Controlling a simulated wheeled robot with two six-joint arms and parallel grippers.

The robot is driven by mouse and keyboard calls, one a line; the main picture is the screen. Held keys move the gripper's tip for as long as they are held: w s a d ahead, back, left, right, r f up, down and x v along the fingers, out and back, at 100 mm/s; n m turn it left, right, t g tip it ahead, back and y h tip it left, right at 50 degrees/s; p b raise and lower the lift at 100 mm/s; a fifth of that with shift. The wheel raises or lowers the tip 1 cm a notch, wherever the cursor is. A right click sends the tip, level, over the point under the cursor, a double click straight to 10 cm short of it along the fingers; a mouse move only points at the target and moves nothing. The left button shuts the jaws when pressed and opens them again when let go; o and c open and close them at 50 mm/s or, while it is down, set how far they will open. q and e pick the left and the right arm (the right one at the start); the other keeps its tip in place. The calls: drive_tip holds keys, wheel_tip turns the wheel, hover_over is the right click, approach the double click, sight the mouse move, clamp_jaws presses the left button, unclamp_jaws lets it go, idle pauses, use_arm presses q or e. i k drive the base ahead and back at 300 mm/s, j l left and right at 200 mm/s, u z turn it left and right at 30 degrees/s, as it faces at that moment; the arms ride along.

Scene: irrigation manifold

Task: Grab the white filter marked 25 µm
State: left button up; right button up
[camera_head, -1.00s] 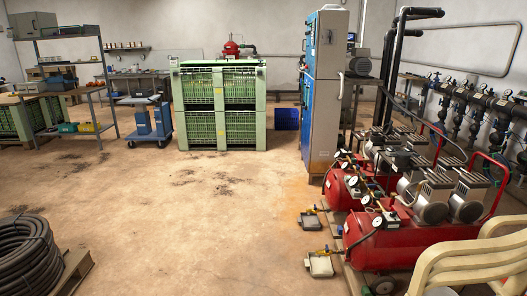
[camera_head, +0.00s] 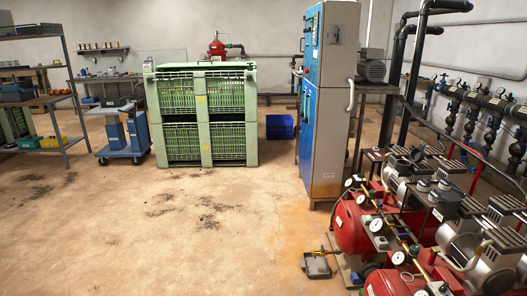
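I see no white filter marked 25 µm that I can make out in the head view. On the left, a metal shelf unit (camera_head: 58,97) holds small items, too small to read any marking. A blue cart (camera_head: 122,140) beside it carries two blue upright containers. A wall shelf (camera_head: 103,50) at the back holds several small objects I cannot identify. Neither of my grippers is in view.
Stacked green crates (camera_head: 204,117) stand in the middle. A blue and grey cabinet (camera_head: 325,110) stands right of them, with a blue bin (camera_head: 280,127) between. Red compressors (camera_head: 352,222) and a tray (camera_head: 316,266) crowd the right. The floor (camera_head: 190,235) at left and centre is clear.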

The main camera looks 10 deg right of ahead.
sight(423, 186)
drive_tip(key=i+j, duration=0.1)
drive_tip(key=i, duration=1)
drive_tip(key=i+z, duration=0.2)
drive_tip(key=z, duration=0.2)
drive_tip(key=i+j+z, duration=0.15)
drive_tip(key=z, duration=0.3)
drive_tip(key=i+j+z, duration=0.2)
drive_tip(key=z, duration=0.2)
drive_tip(key=i+j+z, duration=0.2)
drive_tip(key=z, duration=0.25)
